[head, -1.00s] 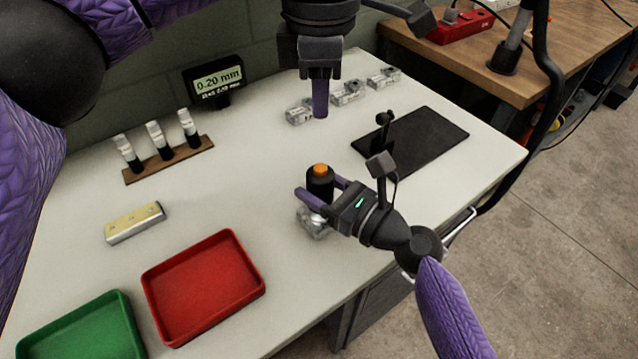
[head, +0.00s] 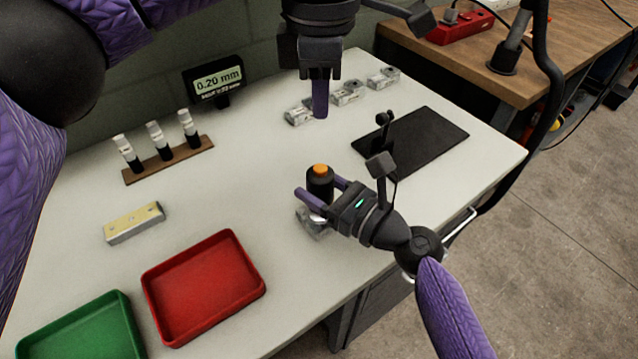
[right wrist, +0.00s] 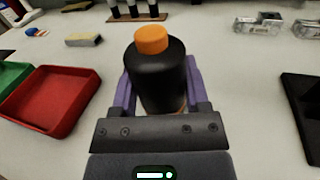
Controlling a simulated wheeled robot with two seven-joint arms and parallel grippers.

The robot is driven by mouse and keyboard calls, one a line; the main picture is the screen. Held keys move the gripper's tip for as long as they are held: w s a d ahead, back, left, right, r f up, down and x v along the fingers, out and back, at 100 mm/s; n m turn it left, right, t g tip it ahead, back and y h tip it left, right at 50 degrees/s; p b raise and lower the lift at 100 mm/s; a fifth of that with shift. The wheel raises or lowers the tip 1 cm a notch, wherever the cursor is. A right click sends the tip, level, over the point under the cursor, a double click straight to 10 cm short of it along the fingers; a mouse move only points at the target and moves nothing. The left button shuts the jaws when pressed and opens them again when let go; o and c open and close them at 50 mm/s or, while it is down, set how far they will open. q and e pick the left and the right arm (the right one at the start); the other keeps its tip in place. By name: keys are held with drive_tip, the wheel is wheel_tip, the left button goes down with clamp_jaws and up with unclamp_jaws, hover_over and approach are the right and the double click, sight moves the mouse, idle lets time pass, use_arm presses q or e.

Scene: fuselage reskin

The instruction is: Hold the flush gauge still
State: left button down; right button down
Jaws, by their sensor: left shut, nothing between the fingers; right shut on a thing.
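The flush gauge (head: 320,184) is a black cylinder with an orange top. It stands upright on a small clear and metal block (head: 311,222) near the table's front edge. My right gripper (head: 322,194) is shut on the gauge, one purple finger on each side; the right wrist view also shows the gauge (right wrist: 157,75) between the fingers. The gauge's lower end is hidden by the gripper. A display (head: 219,81) at the back reads 0.20 mm. My left gripper (head: 320,110) is shut and empty above the table, in front of the back row of clear blocks.
Several clear blocks (head: 347,93) stand in a row at the back. A black mat (head: 432,140) with a small stand lies to the right. Three white-and-black pieces (head: 159,141) stand on a wooden strip. A yellow-topped bar (head: 134,222), red tray (head: 239,301) and green tray (head: 128,318) are left.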

sight(314, 170)
use_arm(q)
drive_tip(key=t+h, duration=0.4)
drive_tip(key=r+t+h, duration=0.1)
drive_tip(key=t+h, duration=0.1)
drive_tip(key=shift+s+a+r+h, duration=0.1)
drive_tip(key=shift+s+a+h, duration=0.05)
drive_tip(key=shift+a+h, duration=0.25)
drive_tip(key=shift+f, duration=4.45)
drive_tip(key=shift+f, duration=0.1)
drive_tip(key=shift+f, duration=0.3)
